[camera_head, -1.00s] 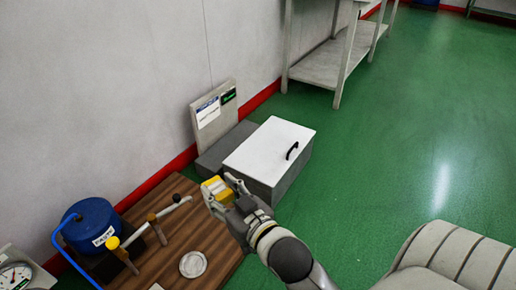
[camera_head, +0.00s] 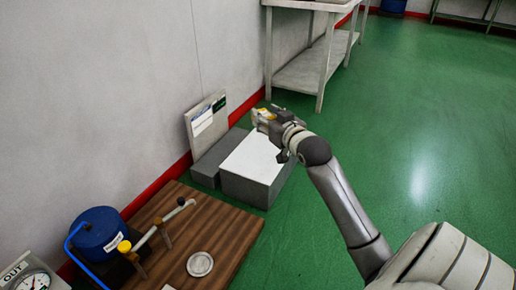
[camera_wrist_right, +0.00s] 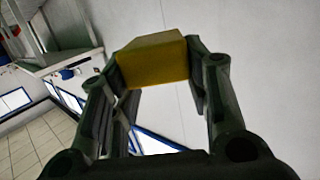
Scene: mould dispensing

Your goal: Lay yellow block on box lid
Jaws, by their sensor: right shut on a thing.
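The yellow block (camera_wrist_right: 153,60) is between the fingers of my right gripper (camera_wrist_right: 158,75) in the right wrist view. In the head view my right gripper (camera_head: 262,115) holds the yellow block (camera_head: 266,114), which shows only in small part. Gripper and block appear over the far edge of the box lid (camera_head: 252,156); their height above it cannot be told. The lid is white and flat on a grey box (camera_head: 247,188) on the floor. Its black handle is hidden behind my arm. My left gripper is not in view.
A grey panel with labels (camera_head: 206,120) stands behind a low grey block (camera_head: 213,161) beside the box. A wooden board (camera_head: 220,228) holds a blue container (camera_head: 97,234), a lever rig and a round metal dish (camera_head: 200,264). A white table (camera_head: 312,72) stands behind. Green floor is clear at right.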

